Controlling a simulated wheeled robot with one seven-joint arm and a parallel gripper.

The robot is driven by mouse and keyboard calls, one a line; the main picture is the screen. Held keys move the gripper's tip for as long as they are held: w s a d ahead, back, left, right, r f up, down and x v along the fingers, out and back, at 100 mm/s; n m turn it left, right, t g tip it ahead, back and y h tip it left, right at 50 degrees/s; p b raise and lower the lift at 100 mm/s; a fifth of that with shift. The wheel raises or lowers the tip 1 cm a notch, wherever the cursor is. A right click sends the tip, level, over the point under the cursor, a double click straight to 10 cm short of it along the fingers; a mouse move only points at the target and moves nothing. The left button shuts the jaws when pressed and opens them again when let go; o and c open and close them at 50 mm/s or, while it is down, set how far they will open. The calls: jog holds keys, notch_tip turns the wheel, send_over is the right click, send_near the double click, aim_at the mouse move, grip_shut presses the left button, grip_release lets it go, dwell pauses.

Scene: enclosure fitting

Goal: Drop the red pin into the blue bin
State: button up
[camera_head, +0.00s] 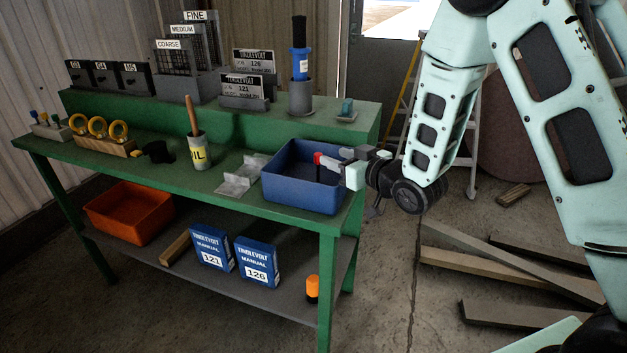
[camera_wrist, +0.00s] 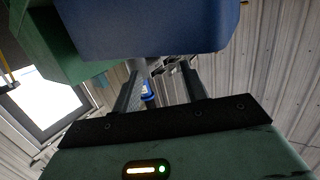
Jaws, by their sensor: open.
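The blue bin (camera_head: 300,200) stands at the right end of the green bench's top. Its blue wall fills the top of the wrist view (camera_wrist: 150,28). The red pin (camera_head: 318,158) shows as a small red end over the bin's opening, right at my gripper's fingertips. My gripper (camera_head: 332,162) reaches in from the right, over the bin's right side, with its jaws open. In the wrist view my two fingers (camera_wrist: 163,85) stand apart. A short grey piece shows near their tips; I cannot tell whether it is part of the pin, or whether the pin touches a finger.
A grey metal bracket (camera_head: 243,178) lies just left of the bin. An orange bin (camera_head: 130,212) sits below.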

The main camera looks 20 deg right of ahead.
jog(key=p+v, duration=1.3)
jog(key=p, duration=0.1)
dwell(0.5)
jog(key=s+a+n+g+h+b, duration=0.25)
jog(key=a+g, duration=0.55)
jog(key=a, duration=0.4)
jog(key=s+a+r+g+h+b, duration=0.1)
jog(key=s+r+g, duration=0.2)
jog(key=s, duration=0.7)
jog(key=s+a+r+g+h+b, duration=0.1)
jog(key=s+r+g, duration=0.3)
jog(key=s, duration=0.7)
jog(key=shift+s+r+n+h+b, duration=0.35)
jog(key=shift+r+h+b, duration=0.15)
jog(key=shift+r+h, duration=0.15)
